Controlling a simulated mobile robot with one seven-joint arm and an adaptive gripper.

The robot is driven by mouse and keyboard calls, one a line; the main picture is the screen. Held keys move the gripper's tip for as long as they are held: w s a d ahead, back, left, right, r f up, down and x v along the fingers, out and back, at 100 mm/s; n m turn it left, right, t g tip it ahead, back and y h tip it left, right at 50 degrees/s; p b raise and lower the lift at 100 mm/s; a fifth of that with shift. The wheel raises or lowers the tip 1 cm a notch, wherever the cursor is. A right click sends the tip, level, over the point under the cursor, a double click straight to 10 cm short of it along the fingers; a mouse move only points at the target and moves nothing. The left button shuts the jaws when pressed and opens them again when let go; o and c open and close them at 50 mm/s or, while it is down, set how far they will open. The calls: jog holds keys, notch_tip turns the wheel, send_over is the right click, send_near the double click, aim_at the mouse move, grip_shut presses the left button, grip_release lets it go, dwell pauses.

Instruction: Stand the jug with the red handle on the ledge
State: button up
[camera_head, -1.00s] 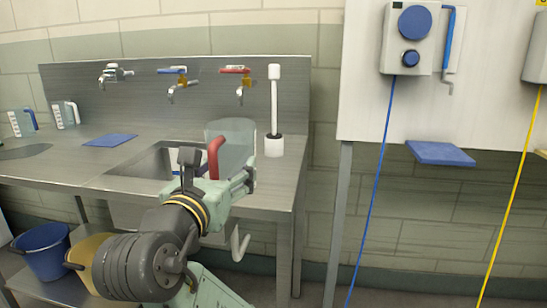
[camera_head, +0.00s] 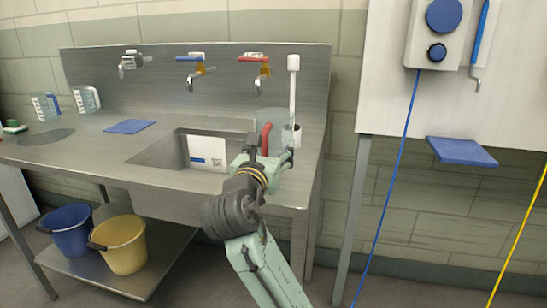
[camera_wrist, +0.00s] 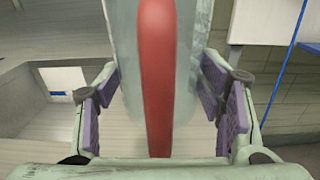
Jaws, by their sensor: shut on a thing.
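The jug (camera_head: 275,122) has a pale, translucent body and a red handle (camera_head: 266,138). It stands out in front of the white brush at the right end of the steel bench. My gripper (camera_head: 262,158) is shut on the jug. In the wrist view the red handle (camera_wrist: 156,75) runs upright down the middle, with the pale body (camera_wrist: 187,60) behind it and purple-padded fingers on both sides. The jug's base is hidden, so I cannot tell whether it touches the bench. A blue ledge (camera_head: 462,151) projects from the white wall panel at right.
The bench (camera_head: 85,150) has a sink (camera_head: 160,152) with a white card (camera_head: 207,153) and three taps above. A white brush (camera_head: 293,90) stands at its right end. Two measuring jugs (camera_head: 87,99) are at left. Buckets (camera_head: 122,243) sit below. A blue hose (camera_head: 398,180) hangs at right.

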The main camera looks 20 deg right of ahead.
jog(key=shift+x, duration=0.9)
jog(key=shift+d+f, duration=0.1)
jog(key=shift+f, duration=1.75)
jog(key=shift+f, duration=0.25)
jog(key=o, duration=1.5)
jog(key=shift+r, duration=0.15)
